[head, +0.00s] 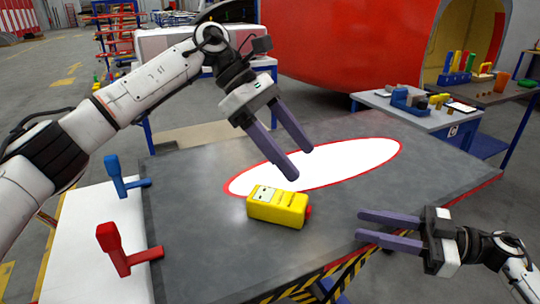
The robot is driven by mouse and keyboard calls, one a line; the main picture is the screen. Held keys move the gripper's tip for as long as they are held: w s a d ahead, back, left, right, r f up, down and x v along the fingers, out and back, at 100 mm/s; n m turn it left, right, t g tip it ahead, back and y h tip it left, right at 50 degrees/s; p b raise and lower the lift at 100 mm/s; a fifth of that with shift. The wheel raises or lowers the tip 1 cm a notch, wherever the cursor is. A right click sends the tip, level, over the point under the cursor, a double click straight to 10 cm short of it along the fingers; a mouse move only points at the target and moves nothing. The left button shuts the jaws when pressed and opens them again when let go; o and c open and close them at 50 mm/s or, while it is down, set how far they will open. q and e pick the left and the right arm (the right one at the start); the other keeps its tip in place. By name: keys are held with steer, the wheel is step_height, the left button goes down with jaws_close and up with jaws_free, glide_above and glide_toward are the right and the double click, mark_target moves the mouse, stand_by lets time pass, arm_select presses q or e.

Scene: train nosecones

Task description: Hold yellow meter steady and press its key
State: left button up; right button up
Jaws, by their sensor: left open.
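The yellow meter (277,206) lies on the grey table (200,215), at the near edge of a white oval with a red rim. A light panel shows on its upper left part, and a red part (308,211) sticks out at its right end. My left gripper (302,164) is open and empty above the meter, its fingers pointing down toward it and apart from it. My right gripper (358,225) is open and empty to the right of the meter, near the table's right edge, fingers pointing left toward the meter. Neither gripper touches the meter.
A blue clamp-like tool (117,178) and a red one (112,246) stand at the table's left edge. The white oval (345,165) is bare. A side table (425,120) with small parts stands at the back right, by a large red nosecone (350,45).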

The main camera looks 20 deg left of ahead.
mark_target(270, 195)
arm_select(q)
steer(key=a+y, duration=0.1)
steer(key=y, duration=0.1)
steer(key=a+f+y, duration=0.1)
steer(key=y, duration=0.2)
steer(key=a+y, duration=0.2)
steer(key=y, duration=0.1)
steer(key=shift+s+a+f+n, duration=0.1)
steer(key=shift+s+f+n, duration=0.1)
steer(key=shift+f+n, duration=0.15)
steer(key=shift+a+f, duration=0.1)
steer(key=shift+f, duration=0.3)
step_height(270, 195, down, 10)
steer(key=shift+r, duration=0.2)
steer(key=c, duration=1.4)
arm_select(e)
steer(key=shift+c, duration=0.4)
